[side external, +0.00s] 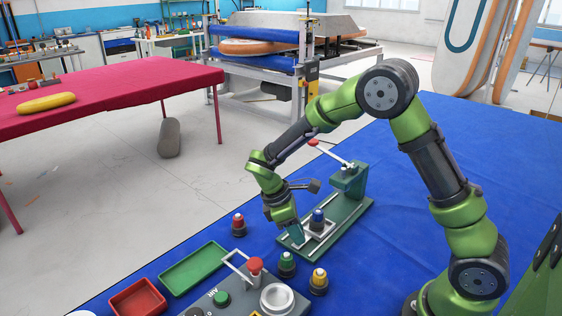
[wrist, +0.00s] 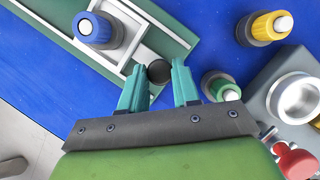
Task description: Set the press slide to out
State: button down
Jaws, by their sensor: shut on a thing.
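The green press (side external: 350,180) stands on the blue cloth, with a long base and a raised lever ending in a red knob. Its pale slide (side external: 331,228) lies on the base rails, in front of the press column. A blue-capped part (side external: 318,217) stands upright on the slide; it also shows in the wrist view (wrist: 95,29). My gripper (side external: 297,236) is low at the near end of the base. In the wrist view its teal fingers (wrist: 160,80) are shut on the slide's round black knob (wrist: 159,71). The fingers partly hide the slide's near end.
Green (side external: 287,264), yellow (side external: 319,281) and red (side external: 238,224) capped parts stand close by. A grey control box (side external: 240,300) with a silver cup (side external: 278,299) is in front. Green (side external: 194,268) and red (side external: 137,299) trays lie left.

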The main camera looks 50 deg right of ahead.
jog(key=shift+a, duration=0.35)
jog(key=c, duration=1.2)
grip_release()
jog(key=o, duration=0.4)
jog(key=shift+d, duration=0.1)
jog(key=v, duration=1.7)
jog(key=s+r+m+t+y, duration=0.1)
jog(key=s+m+t, duration=0.2)
jog(key=s, duration=0.3)
jog(key=s+d+r+m+t+y, duration=0.1)
jog(key=s+r+m+t+y, duration=0.1)
jog(key=s+m+t, duration=0.2)
jog(key=s+r+m+t+y, duration=0.2)
jog(key=s+m+t, duration=0.1)
jog(key=s+m, duration=0.3)
jog(key=shift+s+d, duration=0.2)
jog(key=shift+s, duration=0.8)
